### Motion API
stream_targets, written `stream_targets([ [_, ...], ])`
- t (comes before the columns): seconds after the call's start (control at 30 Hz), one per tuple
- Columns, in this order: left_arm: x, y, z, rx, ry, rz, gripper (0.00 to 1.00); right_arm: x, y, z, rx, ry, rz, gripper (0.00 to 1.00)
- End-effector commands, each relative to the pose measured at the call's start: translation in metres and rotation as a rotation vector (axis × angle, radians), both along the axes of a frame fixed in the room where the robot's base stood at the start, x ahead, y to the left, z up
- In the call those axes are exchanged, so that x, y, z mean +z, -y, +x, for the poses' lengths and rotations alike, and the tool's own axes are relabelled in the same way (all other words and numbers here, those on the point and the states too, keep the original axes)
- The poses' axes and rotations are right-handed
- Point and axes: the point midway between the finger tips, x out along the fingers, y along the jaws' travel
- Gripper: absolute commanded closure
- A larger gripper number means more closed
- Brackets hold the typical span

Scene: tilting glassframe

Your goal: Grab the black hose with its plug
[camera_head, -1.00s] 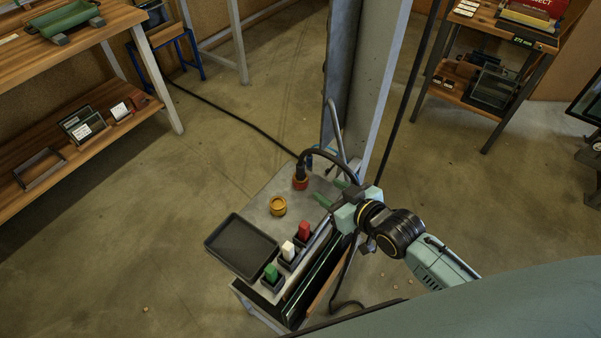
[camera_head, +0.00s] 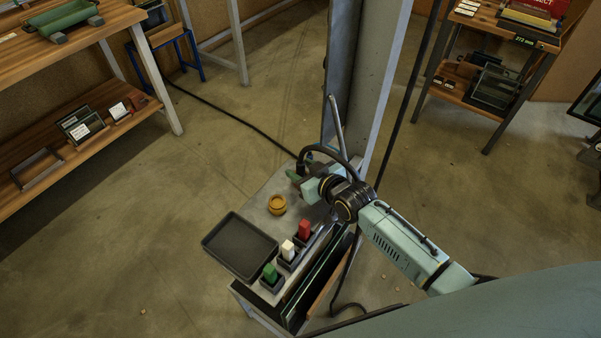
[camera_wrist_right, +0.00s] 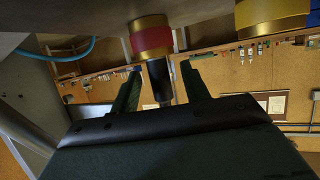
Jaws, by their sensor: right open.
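The black hose (camera_head: 332,153) arches over the far end of the cart top (camera_head: 262,190), beside the grey post. Its red and gold plug (camera_wrist_right: 150,38) shows in the right wrist view, with a black sleeve (camera_wrist_right: 158,80) running from it. My right gripper (camera_wrist_right: 160,74) is open, with its two green fingers on either side of the sleeve. I see no clear contact. In the head view, my right gripper (camera_head: 297,177) is at the plug's place and hides most of it. My left gripper is not in view.
A gold ring-shaped fitting (camera_head: 277,205) stands on the cart near my right gripper. A dark tray (camera_head: 240,247) and green, white and red blocks (camera_head: 288,249) sit closer to me. The grey post (camera_head: 365,80) rises just behind the hose.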

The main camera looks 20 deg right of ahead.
Motion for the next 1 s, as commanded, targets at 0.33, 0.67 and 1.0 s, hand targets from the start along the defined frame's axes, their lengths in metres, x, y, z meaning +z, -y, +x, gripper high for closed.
stream_targets([
  [0.33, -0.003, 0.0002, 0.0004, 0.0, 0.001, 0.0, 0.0, -0.0048, -0.0041, 0.0108, 0.0, -0.001, -0.001, 0.54],
  [0.67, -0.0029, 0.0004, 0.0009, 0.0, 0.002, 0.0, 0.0, -0.0047, -0.0039, 0.0106, 0.0, -0.001, -0.001, 0.92],
  [1.0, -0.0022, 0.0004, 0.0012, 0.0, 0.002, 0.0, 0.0, -0.0021, -0.0038, 0.0108, 0.0, 0.001, -0.001, 1.0],
])
